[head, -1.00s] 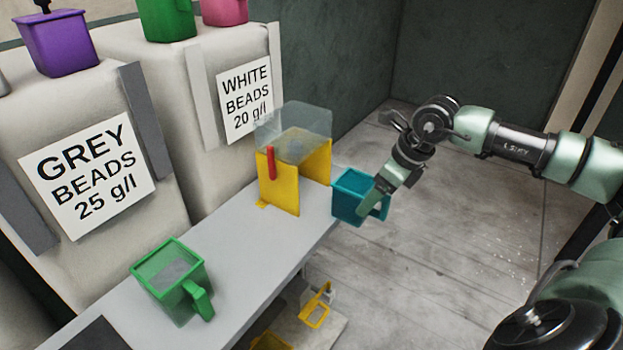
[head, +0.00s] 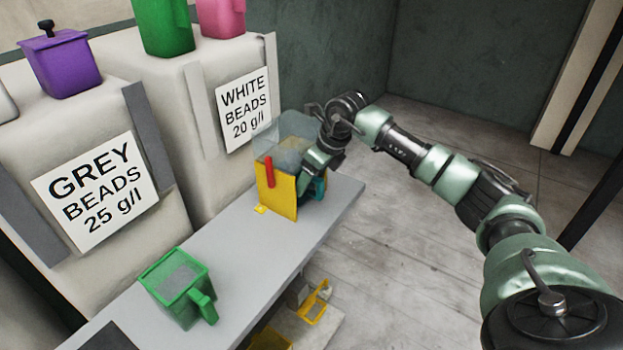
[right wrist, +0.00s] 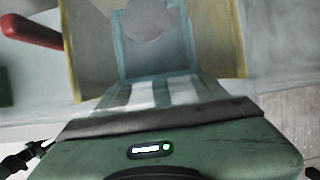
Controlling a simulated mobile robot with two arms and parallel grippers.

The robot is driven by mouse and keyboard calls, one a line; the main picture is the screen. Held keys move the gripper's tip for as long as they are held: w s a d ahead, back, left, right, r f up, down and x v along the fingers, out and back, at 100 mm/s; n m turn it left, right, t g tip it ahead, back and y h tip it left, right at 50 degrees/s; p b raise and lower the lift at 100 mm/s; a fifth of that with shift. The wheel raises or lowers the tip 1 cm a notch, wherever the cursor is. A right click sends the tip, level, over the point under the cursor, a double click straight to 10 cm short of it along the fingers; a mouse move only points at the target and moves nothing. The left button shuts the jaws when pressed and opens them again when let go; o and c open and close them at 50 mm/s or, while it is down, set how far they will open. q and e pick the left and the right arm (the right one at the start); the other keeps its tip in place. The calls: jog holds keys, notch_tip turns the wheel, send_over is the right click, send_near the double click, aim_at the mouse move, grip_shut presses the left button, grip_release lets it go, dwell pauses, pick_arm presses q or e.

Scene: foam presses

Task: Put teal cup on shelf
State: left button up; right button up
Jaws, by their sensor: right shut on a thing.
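The teal cup (head: 320,187) is mostly hidden behind my right gripper (head: 315,168) and the yellow stand. My right gripper is shut on the cup at the far right end of the grey shelf (head: 232,250). In the right wrist view the teal cup (right wrist: 122,50) sits between the yellow side walls of the stand, beyond my right gripper (right wrist: 150,95). I cannot tell whether the cup's base touches the surface under it. My left gripper is not in view.
The yellow stand (head: 277,192) has a clear hopper (head: 285,135) and a red lever (head: 269,170). A green cup (head: 178,285) stands nearer on the shelf. Grey-bead (head: 90,190) and white-bead (head: 245,102) signs hang on the bulky bags behind. Open floor lies right.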

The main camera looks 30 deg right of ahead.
jog(key=shift+w+f, duration=0.1)
jog(key=shift+f, duration=0.7)
jog(key=shift+f, duration=0.2)
jog(key=o, duration=1.2)
jog(key=shift+r, duration=0.1)
